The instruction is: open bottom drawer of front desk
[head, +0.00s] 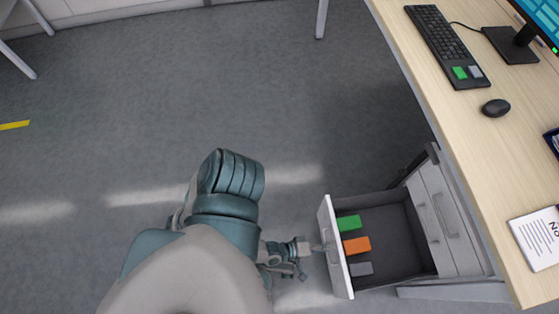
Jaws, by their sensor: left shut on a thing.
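The bottom drawer (400,240) of the desk's grey drawer unit (441,205) is pulled far out, and its inside is visible from above. Its white front panel (343,278) faces left. My left gripper (318,247) is at the middle of this panel, shut on the drawer handle, which is mostly hidden by the fingers. A green block (349,223), an orange block (357,245) and a grey block (361,269) lie in the drawer near its front. My right gripper is not in view.
The wooden desk top (450,130) carries a keyboard (445,45), a mouse (496,108), a monitor (515,43) and a paper pad (537,238). The upper drawers are shut. The grey floor (120,110) left of the drawer is clear.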

